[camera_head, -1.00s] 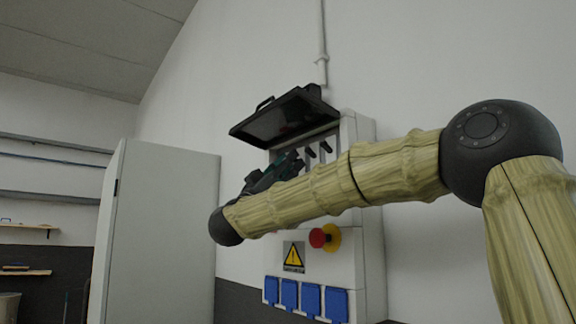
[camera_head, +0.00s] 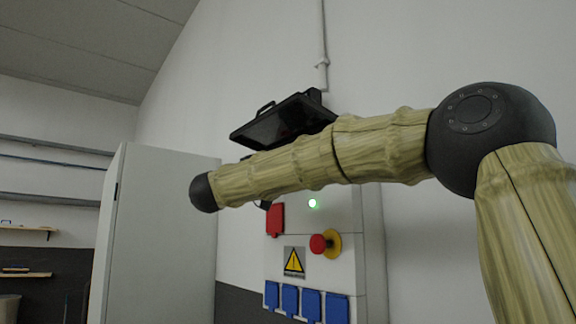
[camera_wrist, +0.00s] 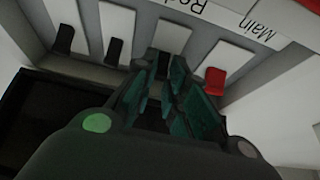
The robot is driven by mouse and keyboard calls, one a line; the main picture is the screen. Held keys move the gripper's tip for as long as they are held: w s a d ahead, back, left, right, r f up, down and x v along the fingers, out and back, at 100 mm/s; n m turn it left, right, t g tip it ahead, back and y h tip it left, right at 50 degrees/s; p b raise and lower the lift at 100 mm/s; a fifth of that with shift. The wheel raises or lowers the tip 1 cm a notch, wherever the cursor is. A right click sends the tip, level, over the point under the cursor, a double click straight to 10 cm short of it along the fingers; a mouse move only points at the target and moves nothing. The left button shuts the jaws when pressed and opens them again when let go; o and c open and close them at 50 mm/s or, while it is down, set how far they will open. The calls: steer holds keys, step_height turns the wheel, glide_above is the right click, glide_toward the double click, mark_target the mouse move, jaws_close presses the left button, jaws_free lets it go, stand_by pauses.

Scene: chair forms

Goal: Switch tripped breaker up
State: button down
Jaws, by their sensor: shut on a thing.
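In the wrist view a row of breakers shows upside down, each lever on a white plate. Two black levers, one (camera_wrist: 64,39) at the left and one (camera_wrist: 114,51) beside it, stand apart from my gripper. A red lever (camera_wrist: 215,81) near the "Main" label is just right of the fingers. My gripper (camera_wrist: 168,72) is at the plate between the black levers and the red one, shut on a breaker lever mostly hidden by the fingers. In the head view my arm hides the gripper and breaker row.
The black cover (camera_head: 285,122) is raised above the electrical box (camera_head: 345,249). Below the breakers are a lit green lamp (camera_head: 313,203), a red knob (camera_head: 318,243), a red socket (camera_head: 275,220) and blue sockets (camera_head: 311,304). A tall grey cabinet (camera_head: 160,240) stands left.

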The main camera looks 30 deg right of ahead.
steer(key=shift+r+y+p, duration=0.35)
steer(key=shift+y+p, duration=0.25)
steer(key=shift+y, duration=0.15)
steer(key=shift+r+y+p, duration=0.3)
steer(key=shift+y+p, duration=0.25)
steer(key=shift+y, duration=0.2)
steer(key=shift+d, duration=0.1)
steer(key=c, duration=1.4)
jaws_free()
steer(key=shift+c, duration=0.2)
steer(key=a+f, duration=0.2)
steer(key=a, duration=0.9)
steer(key=shift+s+a, duration=0.4)
